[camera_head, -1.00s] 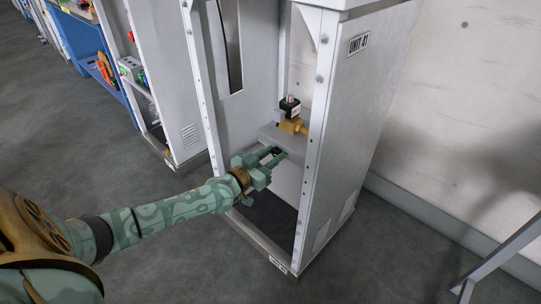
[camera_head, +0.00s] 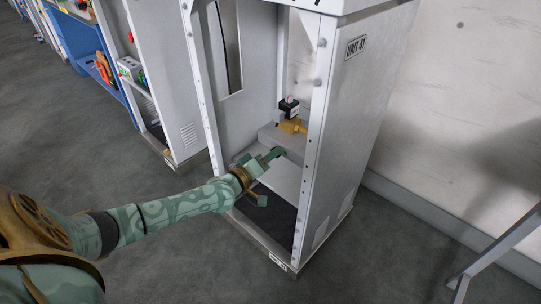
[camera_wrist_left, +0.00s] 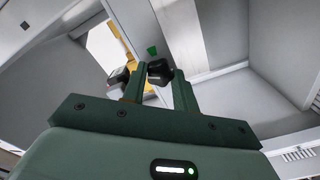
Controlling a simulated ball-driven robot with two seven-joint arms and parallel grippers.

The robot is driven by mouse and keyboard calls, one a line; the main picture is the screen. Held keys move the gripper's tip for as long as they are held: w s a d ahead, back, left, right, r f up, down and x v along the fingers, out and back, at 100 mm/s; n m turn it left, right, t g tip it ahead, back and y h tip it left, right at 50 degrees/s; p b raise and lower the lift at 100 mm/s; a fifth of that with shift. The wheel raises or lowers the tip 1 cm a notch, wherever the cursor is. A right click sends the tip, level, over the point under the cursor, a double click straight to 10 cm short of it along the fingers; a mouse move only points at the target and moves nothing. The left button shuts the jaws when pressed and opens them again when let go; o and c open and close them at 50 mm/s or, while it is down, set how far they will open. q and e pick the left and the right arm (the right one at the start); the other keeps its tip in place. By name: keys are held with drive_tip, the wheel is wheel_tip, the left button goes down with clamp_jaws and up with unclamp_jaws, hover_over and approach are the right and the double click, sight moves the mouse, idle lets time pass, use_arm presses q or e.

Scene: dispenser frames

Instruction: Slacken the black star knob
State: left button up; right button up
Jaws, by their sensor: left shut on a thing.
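The black star knob (camera_wrist_left: 159,70) shows in the left wrist view between the two green fingers of my left gripper (camera_wrist_left: 159,80). The gripper is shut on it. In the head view, my left gripper (camera_head: 275,154) reaches into the open cabinet, its fingertips at the front of a grey shelf block (camera_head: 268,133). There the fingers hide the knob. One finger lies above the other in that view. My right gripper is in neither view.
A brass fitting with a black box (camera_head: 289,107) on top stands on the block, just behind the gripper. The cabinet's right front post (camera_head: 314,130) is close to the right of the fingers. A second cabinet (camera_head: 170,90) stands to the left. The floor in front is clear.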

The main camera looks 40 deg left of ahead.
use_arm(q)
drive_tip(key=n, duration=0.3)
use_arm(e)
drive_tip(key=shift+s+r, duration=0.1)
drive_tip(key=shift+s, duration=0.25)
use_arm(q)
drive_tip(key=shift+f+n, duration=0.1)
drive_tip(key=shift+n, duration=0.3)
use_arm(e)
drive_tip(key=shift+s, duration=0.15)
use_arm(q)
drive_tip(key=o, duration=0.7)
drive_tip(key=shift+o, duration=1.3)
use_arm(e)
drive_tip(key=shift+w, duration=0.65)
use_arm(q)
drive_tip(key=shift+s, duration=0.1)
